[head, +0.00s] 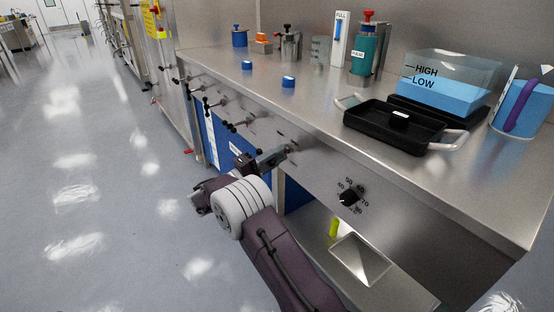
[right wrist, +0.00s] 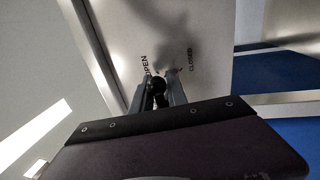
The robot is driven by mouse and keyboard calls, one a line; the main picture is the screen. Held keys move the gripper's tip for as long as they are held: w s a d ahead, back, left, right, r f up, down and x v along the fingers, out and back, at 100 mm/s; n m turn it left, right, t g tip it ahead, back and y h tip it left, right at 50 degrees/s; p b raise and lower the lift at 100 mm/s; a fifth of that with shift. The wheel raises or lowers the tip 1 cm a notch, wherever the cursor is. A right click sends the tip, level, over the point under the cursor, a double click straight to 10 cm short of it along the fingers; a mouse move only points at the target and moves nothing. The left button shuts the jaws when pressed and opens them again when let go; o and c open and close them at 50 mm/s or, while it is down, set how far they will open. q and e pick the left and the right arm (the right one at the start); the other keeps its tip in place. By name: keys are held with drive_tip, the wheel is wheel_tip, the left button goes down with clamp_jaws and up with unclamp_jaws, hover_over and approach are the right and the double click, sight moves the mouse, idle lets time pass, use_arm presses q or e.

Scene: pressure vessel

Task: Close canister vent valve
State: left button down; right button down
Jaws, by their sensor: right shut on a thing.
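My right gripper (head: 285,152) is at the front panel (head: 315,165) of the steel bench. In the right wrist view its fingers (right wrist: 162,88) are shut on a dark valve handle (right wrist: 158,86), which they mostly hide. The printed words OPEN (right wrist: 144,66) and CLOSED (right wrist: 191,59) stand on the panel on either side of the fingertips. The handle's exact angle cannot be told. In the head view the handle is hidden by the gripper. My left gripper is not in view.
Several other valve handles (head: 240,123) stick out of the panel to the left. A black dial (head: 348,198) is to the right. On the bench stand a black tray (head: 365,122), a teal canister (head: 364,52) and a metal vessel (head: 290,45). The floor (head: 110,200) at left is clear.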

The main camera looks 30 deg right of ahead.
drive_tip(key=shift+s+f+m, duration=0.1)
drive_tip(key=shift+f+m, duration=0.05)
drive_tip(key=shift+m, duration=0.15)
drive_tip(key=c, duration=1.5)
unclamp_jaws()
drive_tip(key=shift+o, duration=0.2)
drive_tip(key=p+v, duration=0.3)
drive_tip(key=v, duration=0.6)
